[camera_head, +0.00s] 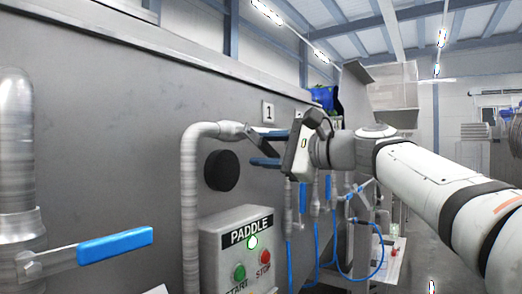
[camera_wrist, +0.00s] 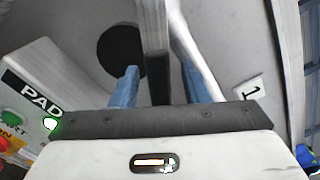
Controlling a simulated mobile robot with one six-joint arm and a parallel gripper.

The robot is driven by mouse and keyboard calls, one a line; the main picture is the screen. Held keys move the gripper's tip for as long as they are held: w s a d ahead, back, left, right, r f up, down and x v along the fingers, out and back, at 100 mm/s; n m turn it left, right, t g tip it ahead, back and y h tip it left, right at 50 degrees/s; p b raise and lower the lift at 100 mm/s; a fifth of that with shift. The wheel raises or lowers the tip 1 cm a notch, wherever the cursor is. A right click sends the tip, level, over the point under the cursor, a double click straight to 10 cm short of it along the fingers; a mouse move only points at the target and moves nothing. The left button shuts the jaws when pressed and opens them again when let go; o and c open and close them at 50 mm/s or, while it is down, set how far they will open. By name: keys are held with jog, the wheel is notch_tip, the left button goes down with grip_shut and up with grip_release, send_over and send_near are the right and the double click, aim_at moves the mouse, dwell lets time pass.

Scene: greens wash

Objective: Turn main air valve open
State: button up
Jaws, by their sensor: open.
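My gripper (camera_head: 266,148) is open, its two blue fingers pointing at the grey panel beside the bend of a grey pipe (camera_head: 189,185). The wrist view shows the fingers (camera_wrist: 158,88) apart, with a dark grey bar (camera_wrist: 156,40) between them. This bar may be a valve lever; I cannot tell whether it touches either finger. A valve-like fitting (camera_head: 232,130) sits at the pipe's upper end, partly hidden near the gripper. A blue lever (camera_head: 115,245) lies nearly level on a thick pipe at the lower left. No label reading main air is visible.
A PADDLE control box (camera_head: 225,262) with green and red buttons stands below the gripper. A black round knob (camera_head: 221,170) sticks out of the panel. A sign with 1 (camera_head: 268,111) is above. Blue-handled valves and hoses (camera_head: 316,222) hang farther right.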

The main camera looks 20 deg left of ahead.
jog(key=shift+d, duration=0.45)
jog(key=s+d+b, duration=0.1)
jog(key=d, duration=0.5)
jog(key=shift+s+d+b, duration=0.2)
jog(key=shift+d+b, duration=0.15)
jog(key=shift+b, duration=0.05)
